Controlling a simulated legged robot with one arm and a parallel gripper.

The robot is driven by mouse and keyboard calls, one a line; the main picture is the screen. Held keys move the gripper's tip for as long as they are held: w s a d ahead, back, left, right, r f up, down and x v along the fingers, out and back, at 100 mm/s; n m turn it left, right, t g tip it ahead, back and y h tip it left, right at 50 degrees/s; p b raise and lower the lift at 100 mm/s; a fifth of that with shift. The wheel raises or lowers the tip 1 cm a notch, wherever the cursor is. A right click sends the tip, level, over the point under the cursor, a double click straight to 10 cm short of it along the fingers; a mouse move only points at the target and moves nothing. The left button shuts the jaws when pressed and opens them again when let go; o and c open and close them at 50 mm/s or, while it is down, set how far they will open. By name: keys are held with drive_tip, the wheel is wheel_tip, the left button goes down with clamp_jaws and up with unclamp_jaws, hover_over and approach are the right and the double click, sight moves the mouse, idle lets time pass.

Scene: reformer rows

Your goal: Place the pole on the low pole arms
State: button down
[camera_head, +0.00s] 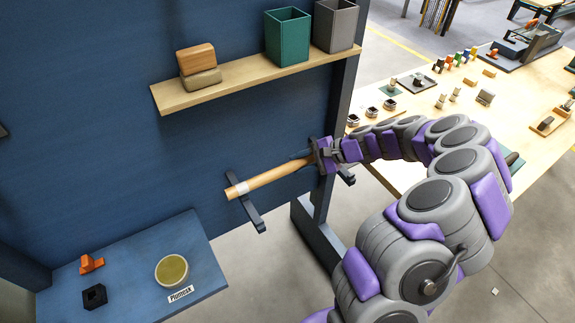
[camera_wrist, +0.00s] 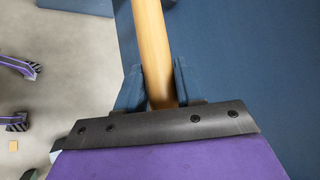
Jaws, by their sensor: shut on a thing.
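The pole (camera_head: 268,178) is a light wooden rod with a white band near its left end. It lies nearly level in front of the blue panel. Its left part is at the left low pole arm (camera_head: 248,208), a dark bracket; I cannot tell whether it touches. The right low pole arm (camera_head: 345,172) shows partly behind my gripper (camera_head: 318,157). My gripper is shut on the pole's right end. In the wrist view the pole (camera_wrist: 153,45) runs up from between the two dark fingers (camera_wrist: 158,88).
A wooden shelf (camera_head: 240,76) above holds stacked blocks (camera_head: 199,67), a green bin (camera_head: 288,37) and a grey bin (camera_head: 335,25). A blue ledge (camera_head: 130,270) at lower left holds a round dish (camera_head: 172,271) and small parts. A wooden table (camera_head: 480,110) stands at right.

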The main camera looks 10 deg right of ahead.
sight(290, 163)
drive_tip(key=w+a+f+b, duration=0.1)
drive_tip(key=w+f, duration=0.1)
drive_tip(key=w+a+f+b, duration=0.1)
drive_tip(key=w+f, duration=0.1)
drive_tip(key=shift+a, duration=0.2)
drive_tip(key=c, duration=1.2)
unclamp_jaws()
drive_tip(key=shift+a, duration=0.1)
drive_tip(key=o, duration=0.5)
drive_tip(key=shift+a, duration=0.5)
drive_tip(key=shift+d, duration=0.2)
